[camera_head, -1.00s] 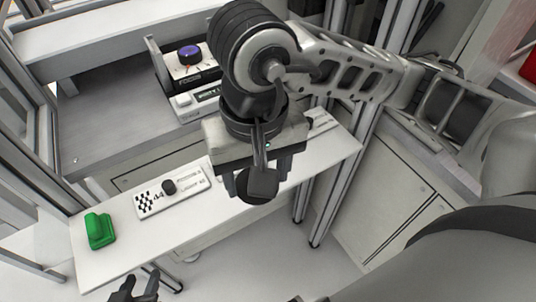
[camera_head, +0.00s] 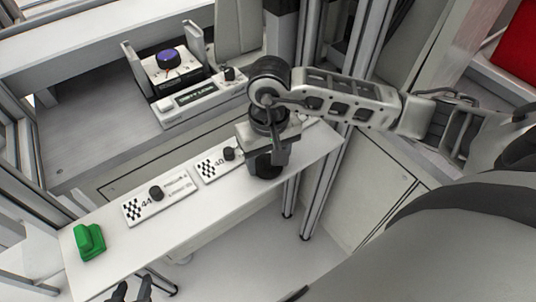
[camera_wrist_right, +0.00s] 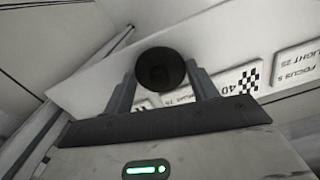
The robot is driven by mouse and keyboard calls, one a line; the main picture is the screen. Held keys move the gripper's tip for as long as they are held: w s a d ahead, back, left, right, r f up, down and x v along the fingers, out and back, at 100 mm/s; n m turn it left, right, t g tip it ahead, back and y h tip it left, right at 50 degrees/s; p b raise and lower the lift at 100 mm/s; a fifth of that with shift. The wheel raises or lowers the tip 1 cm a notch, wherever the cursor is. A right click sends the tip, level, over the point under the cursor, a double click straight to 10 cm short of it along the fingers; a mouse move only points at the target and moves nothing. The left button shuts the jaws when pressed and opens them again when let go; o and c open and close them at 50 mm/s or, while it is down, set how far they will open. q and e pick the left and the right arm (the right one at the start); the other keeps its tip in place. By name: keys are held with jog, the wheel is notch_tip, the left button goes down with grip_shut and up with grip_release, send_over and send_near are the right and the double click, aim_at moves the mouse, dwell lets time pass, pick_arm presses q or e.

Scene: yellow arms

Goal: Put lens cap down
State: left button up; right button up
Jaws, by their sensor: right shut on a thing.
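The lens cap, a dark round disc, shows in the right wrist view (camera_wrist_right: 161,66) between the two fingers of my right gripper. In the head view my right gripper (camera_head: 267,168) points down over the right part of the white shelf (camera_head: 205,213), shut on the cap. Whether the cap touches the shelf I cannot tell. My left gripper (camera_head: 131,290) is at the bottom edge of the head view, in front of the shelf; its two dark fingers stand apart with nothing seen between them.
On the shelf lie a white plate marked 44 (camera_head: 178,196) and another marked 40 (camera_head: 211,166), each with a black knob. A green block (camera_head: 89,242) sits at the left end. Behind is a device with a purple-topped dial (camera_head: 167,60). Bare shelf lies in front of the plates.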

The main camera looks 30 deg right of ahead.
aim_at(269, 160)
jog(key=shift+f, duration=0.1)
jog(key=shift+f, duration=0.15)
jog(key=shift+f+b, duration=0.15)
jog(key=shift+b, duration=0.25)
jog(key=o, duration=1)
jog(key=shift+c, duration=0.2)
notch_tip(269, 160, up, 13)
jog(key=shift+f, duration=0.2)
jog(key=shift+s, duration=0.1)
